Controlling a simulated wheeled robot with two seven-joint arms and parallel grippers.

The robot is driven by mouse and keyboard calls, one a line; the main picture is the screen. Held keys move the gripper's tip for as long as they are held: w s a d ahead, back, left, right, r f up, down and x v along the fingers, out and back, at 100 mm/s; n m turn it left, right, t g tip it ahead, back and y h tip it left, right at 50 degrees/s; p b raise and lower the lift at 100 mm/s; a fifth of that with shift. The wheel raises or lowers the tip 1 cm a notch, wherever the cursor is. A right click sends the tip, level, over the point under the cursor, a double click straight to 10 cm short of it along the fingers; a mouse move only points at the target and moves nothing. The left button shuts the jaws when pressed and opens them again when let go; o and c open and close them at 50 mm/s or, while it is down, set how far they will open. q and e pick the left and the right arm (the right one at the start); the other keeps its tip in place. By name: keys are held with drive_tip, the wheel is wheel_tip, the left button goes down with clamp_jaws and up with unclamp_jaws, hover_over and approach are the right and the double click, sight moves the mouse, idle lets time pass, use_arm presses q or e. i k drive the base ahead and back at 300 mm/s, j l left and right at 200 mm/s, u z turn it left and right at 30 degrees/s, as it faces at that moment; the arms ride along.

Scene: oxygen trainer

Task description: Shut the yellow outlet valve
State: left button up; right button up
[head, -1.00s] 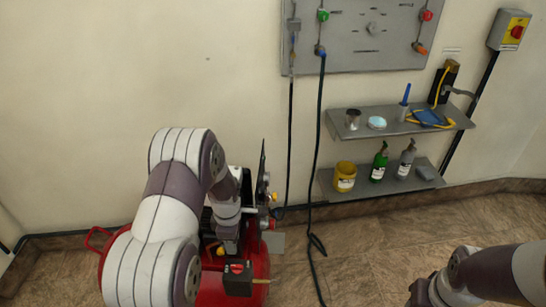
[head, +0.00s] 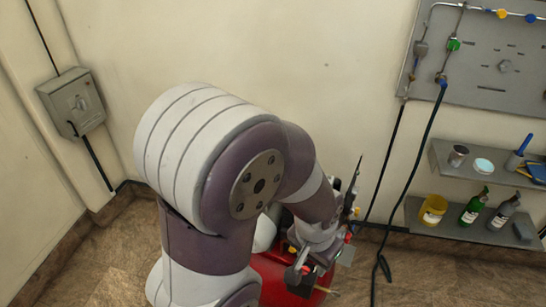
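My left arm covers the middle of the head view and hides much of the red compressor (head: 272,268) below it. My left gripper (head: 318,255) points down at the compressor's right end, close to its fittings. Its fingers are too small and covered to tell whether they are open or shut. A small yellow fitting (head: 356,211) shows just right of the gripper, beside a thin dark upright plate. I cannot tell whether it is the yellow outlet valve. Another yellow knob (head: 502,13) sits on the pipe at the top of the wall panel (head: 480,75). My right gripper is out of view.
A dark hose (head: 430,130) hangs from the panel to the floor, right of the compressor. Two grey shelves at right hold a yellow jar (head: 432,209), a green bottle (head: 474,207) and other items. A grey switch box (head: 72,101) is on the left wall. Floor is clear at left.

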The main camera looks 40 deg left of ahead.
sight(357, 210)
drive_tip(key=u, duration=1.85)
drive_tip(key=k+l+z, duration=0.1)
drive_tip(key=l+z, duration=0.65)
drive_tip(key=z, duration=0.15)
drive_tip(key=i+l+z, duration=0.25)
drive_tip(key=i+z, duration=0.2)
drive_tip(key=i+l+z, duration=0.1)
drive_tip(key=i+z, duration=0.2)
drive_tip(key=z, duration=0.15)
drive_tip(key=i+z, duration=0.45)
drive_tip(key=i+u, duration=0.1)
drive_tip(key=u, duration=0.3)
drive_tip(key=i+l+u, duration=0.1)
drive_tip(key=u, duration=0.3)
drive_tip(key=i+l+u, duration=0.1)
drive_tip(key=u, duration=0.3)
drive_tip(key=l+u, duration=0.25)
drive_tip(key=u, duration=0.15)
